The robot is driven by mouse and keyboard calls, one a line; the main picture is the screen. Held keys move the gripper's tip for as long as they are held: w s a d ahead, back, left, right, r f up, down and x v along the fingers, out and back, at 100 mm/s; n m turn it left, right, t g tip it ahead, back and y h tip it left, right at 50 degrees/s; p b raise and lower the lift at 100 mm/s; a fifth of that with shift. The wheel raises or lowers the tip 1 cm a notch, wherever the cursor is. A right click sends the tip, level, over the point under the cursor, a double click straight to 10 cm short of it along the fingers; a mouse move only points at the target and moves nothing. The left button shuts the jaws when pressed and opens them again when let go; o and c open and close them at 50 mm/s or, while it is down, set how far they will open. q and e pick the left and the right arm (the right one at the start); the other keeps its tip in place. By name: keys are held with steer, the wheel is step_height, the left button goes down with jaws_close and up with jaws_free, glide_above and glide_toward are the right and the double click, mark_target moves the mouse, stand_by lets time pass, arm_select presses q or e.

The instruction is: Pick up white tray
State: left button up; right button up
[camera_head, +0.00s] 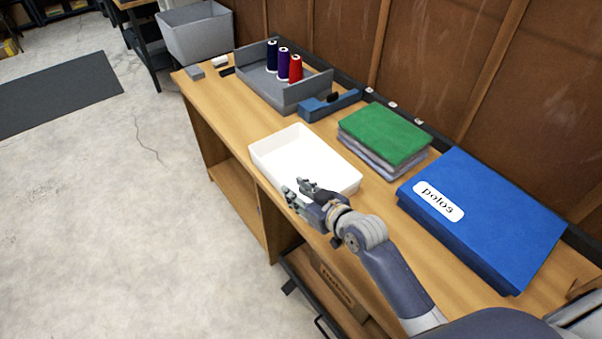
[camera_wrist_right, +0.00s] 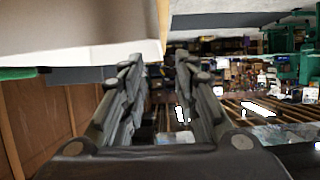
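The white tray (camera_head: 272,142) is an empty-looking shallow rectangular box on the wooden workbench, near its front edge. My right gripper (camera_head: 296,188) is at the tray's near front side, with its fingers overlapping the tray's front wall in the head view. In the right wrist view its two fingers (camera_wrist_right: 158,65) stand apart with nothing clearly between them. The pale tray wall (camera_wrist_right: 80,35) fills the upper left there, close to the left finger. I cannot tell whether the fingers straddle the rim or touch it. My left gripper is not in view.
Behind the tray are a grey bin (camera_head: 258,87) with several thread spools (camera_head: 283,65), a blue tool (camera_head: 330,105) and folded green and grey cloth (camera_head: 385,133). A blue box marked "polos" (camera_head: 490,215) lies to the right. The workbench (camera_head: 215,105) is clear left of the tray.

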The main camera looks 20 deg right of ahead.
steer(key=x, duration=0.4)
steer(key=shift+a+r, duration=0.1)
steer(key=shift+r, duration=0.05)
steer(key=shift+p+x, duration=0.55)
steer(key=shift+x, duration=2.5)
jaws_close()
